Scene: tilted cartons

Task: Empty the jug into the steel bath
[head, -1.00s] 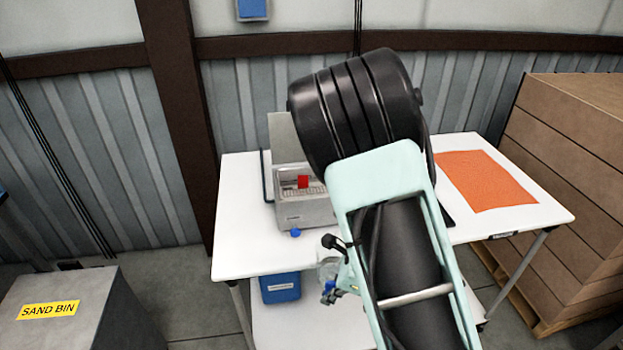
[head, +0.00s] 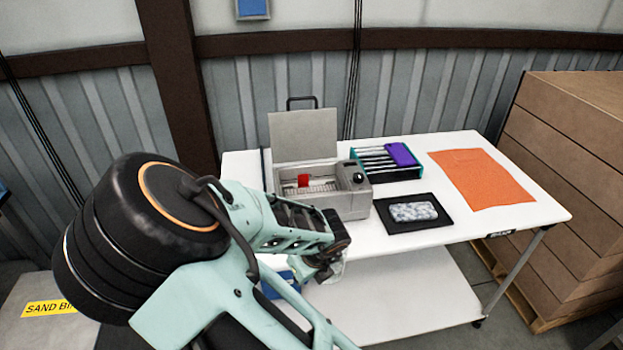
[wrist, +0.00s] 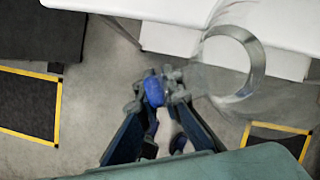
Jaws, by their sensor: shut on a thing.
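The steel bath (head: 346,203) stands on the white table with its grey lid raised at the back. A small red thing (head: 303,180) shows inside it. My gripper (head: 328,265) is at the table's front edge, in front of and below the bath. In the wrist view my gripper (wrist: 160,95) is shut on a blue part, which looks like the jug's handle. The clear jug (wrist: 257,55) shows there as a see-through body with a grey ring, to the right of the fingers. In the head view the jug is mostly hidden by my gripper. Its contents cannot be made out.
The white table (head: 470,228) also holds a black mat (head: 430,222) with a clear packet, a rack with a purple item (head: 401,154), and an orange sheet (head: 482,178). Stacked cartons (head: 570,180) stand at right. A sand bin (head: 30,290) is at left, partly behind my arm.

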